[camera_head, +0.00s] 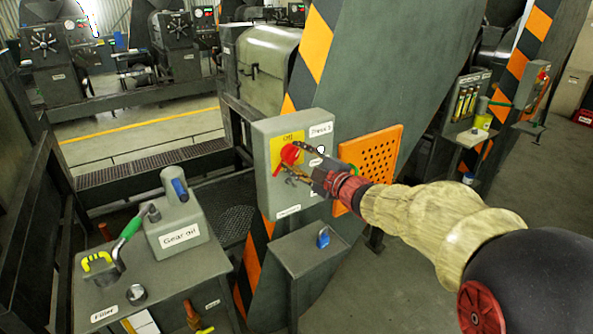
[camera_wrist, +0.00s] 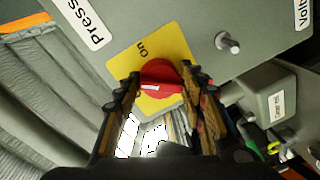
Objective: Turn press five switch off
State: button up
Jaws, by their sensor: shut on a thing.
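The press switch is a red rotary knob (camera_head: 290,154) on a yellow plate (camera_head: 279,148). It is mounted on a grey box (camera_head: 265,185) labelled Press 5. In the wrist view the red knob (camera_wrist: 160,77) lies between my two fingertips, and "on" is legible on the yellow plate (camera_wrist: 172,57). A pale mark on the knob points to the left there. My gripper (camera_head: 297,166) is shut on the knob, reaching in from the right. The fingers hide part of the plate and its other marking in the wrist view.
A grey stand (camera_head: 300,250) holds a blue padlock (camera_head: 323,238) below the box. A striped slanted column and orange perforated panel (camera_head: 372,158) are behind my gripper. Open floor lies at right.

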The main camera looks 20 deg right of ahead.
jog(key=n+b, duration=0.4)
jog(key=shift+r+h+b, duration=0.1)
jog(key=shift+h+b, duration=0.2)
jog(key=shift+b, duration=0.1)
jog(key=n+b, duration=0.3)
jog(key=shift+r, duration=0.25)
jog(key=shift+a+r, duration=0.1)
jog(key=o, duration=1.1)
jog(key=shift+f, duration=0.2)
jog(key=shift+s, duration=0.15)
jog(key=f+v, duration=0.1)
jog(key=v, duration=1)
jog(key=shift+s+r, duration=0.4)
jog(key=shift+r, duration=0.05)
